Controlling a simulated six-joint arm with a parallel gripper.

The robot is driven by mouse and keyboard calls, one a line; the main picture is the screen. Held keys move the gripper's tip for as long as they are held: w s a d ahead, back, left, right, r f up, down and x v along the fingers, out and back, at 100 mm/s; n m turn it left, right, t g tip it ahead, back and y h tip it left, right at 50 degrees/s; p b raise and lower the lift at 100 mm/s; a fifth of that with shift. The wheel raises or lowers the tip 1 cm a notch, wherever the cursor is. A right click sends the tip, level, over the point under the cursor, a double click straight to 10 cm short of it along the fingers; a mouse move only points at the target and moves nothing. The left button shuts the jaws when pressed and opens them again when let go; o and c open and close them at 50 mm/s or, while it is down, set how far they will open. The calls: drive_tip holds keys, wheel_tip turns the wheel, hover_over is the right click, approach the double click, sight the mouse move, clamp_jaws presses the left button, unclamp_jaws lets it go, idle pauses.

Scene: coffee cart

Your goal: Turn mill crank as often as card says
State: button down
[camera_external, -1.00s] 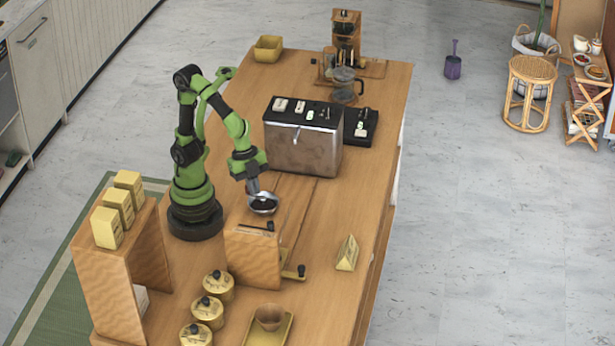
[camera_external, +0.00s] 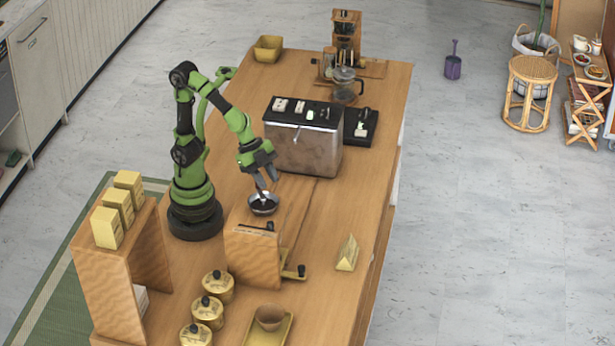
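A metal machine (camera_external: 303,150) stands behind the mill. Several lidded tins (camera_external: 218,286) and a tray (camera_external: 283,328) with a brown cup (camera_external: 269,317) are in front. A wooden shelf (camera_external: 110,275) with yellow packs is at left. The counter around the card is clear.

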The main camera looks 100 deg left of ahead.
drive_tip(key=c, duration=1.5)
unclamp_jaws()
drive_tip(key=s+a+f+m+g+y, duration=0.1)
drive_tip(key=s+g, duration=0.1)
drive_tip(key=s, duration=0.1)
drive_tip(key=s+a+f+m+g+y, duration=0.1)
drive_tip(key=s+a+g, duration=0.1)
drive_tip(key=s, duration=0.1)
drive_tip(key=s+a+f+m+g, duration=0.1)
drive_tip(key=s+a+f, duration=0.1)
drive_tip(key=s, duration=0.1)
drive_tip(key=shift+f+g+y, duration=0.1)
drive_tip(key=shift+g+y, duration=0.3)
drive_tip(key=shift+o, duration=0.2)
drive_tip(key=shift+s+f, duration=0.35)
drive_tip(key=shift+f, duration=0.15)
drive_tip(key=shift+c, duration=0.3)
drive_tip(key=shift+s+f, duration=0.15)
drive_tip(key=shift+f, duration=0.1)
clamp_jaws()
drive_tip(key=shift+d+f, duration=0.1)
drive_tip(key=shift+w+d+r, duration=0.7)
drive_tip(key=shift+w+r, duration=0.05)
drive_tip(key=shift+w, duration=1.15)
drive_tip(key=shift+w+d+r, duration=0.65)
drive_tip(key=shift+w+r, duration=0.1)
drive_tip(key=shift+w, duration=1.15)
drive_tip(key=shift+w+d+r, duration=0.7)
drive_tip(key=shift+w+r, duration=0.05)
drive_tip(key=shift+w, duration=1.15)
